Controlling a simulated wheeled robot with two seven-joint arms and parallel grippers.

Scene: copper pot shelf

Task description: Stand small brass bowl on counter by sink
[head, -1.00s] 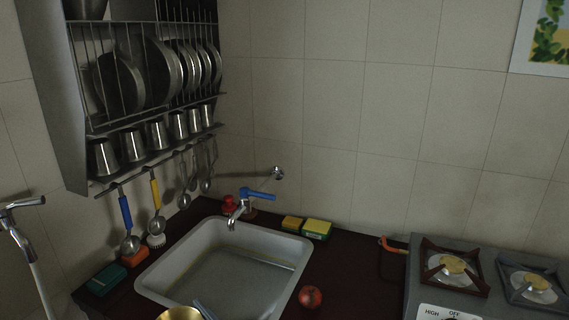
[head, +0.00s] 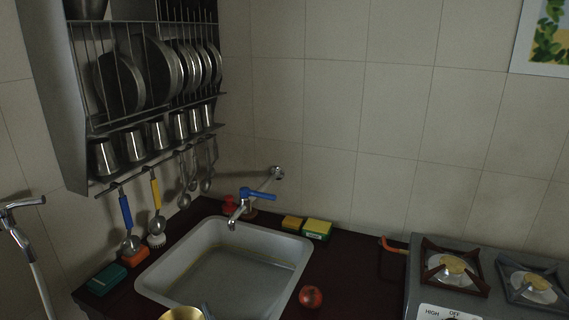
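A small brass bowl (head: 181,314) shows at the bottom edge of the head view, in front of the sink (head: 222,262); only its upper part is in frame. A grey metal piece (head: 207,311) touches or overlaps its right side; it may be part of a gripper, but I cannot tell which one or whether it holds the bowl. The dark counter (head: 340,268) lies around the sink. No gripper can be clearly made out.
A red tomato-like item (head: 311,297) lies right of the sink. Sponges (head: 317,229) sit behind it, below the blue-handled tap (head: 257,194). The stove (head: 480,275) is at right; a loaded dish rack (head: 150,80) hangs at upper left. Counter between sink and stove is mostly clear.

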